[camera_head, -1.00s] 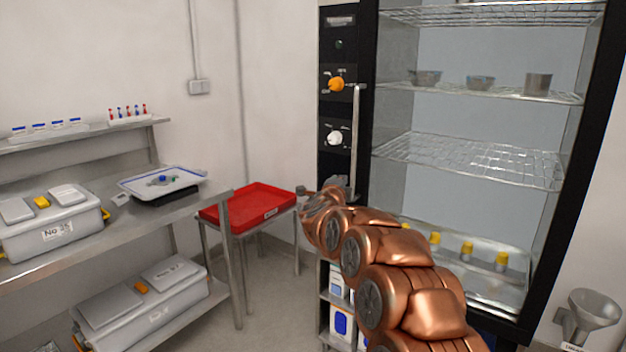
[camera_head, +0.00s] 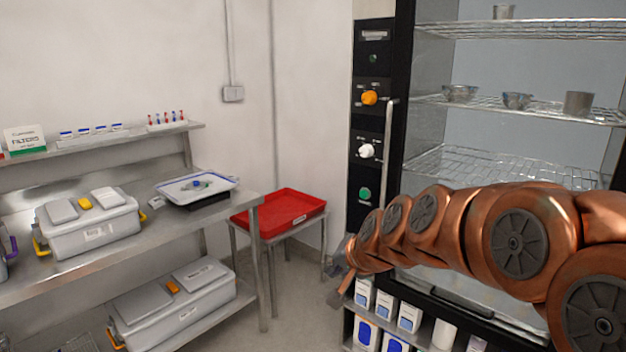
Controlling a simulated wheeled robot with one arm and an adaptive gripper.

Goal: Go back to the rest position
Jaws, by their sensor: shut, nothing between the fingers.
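My copper arm comes in from the right edge and reaches left across the front of the glass-fronted cabinet (camera_head: 400,60). My gripper (camera_head: 338,283) is at the arm's far end, low and left of the cabinet, right of the red tray. It is small and partly dark in this view. It is shut, and I see nothing held in it. It looks apart from the tray and the cabinet, in front of the floor gap between them.
A red tray (camera_head: 308,214) sits on a small metal stand. A steel bench (camera_head: 120,235) at left holds a grey case (camera_head: 95,236) and a white tray with blue rim (camera_head: 235,181). Boxes (camera_head: 409,317) stand on a shelf below the cabinet. Some floor is clear.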

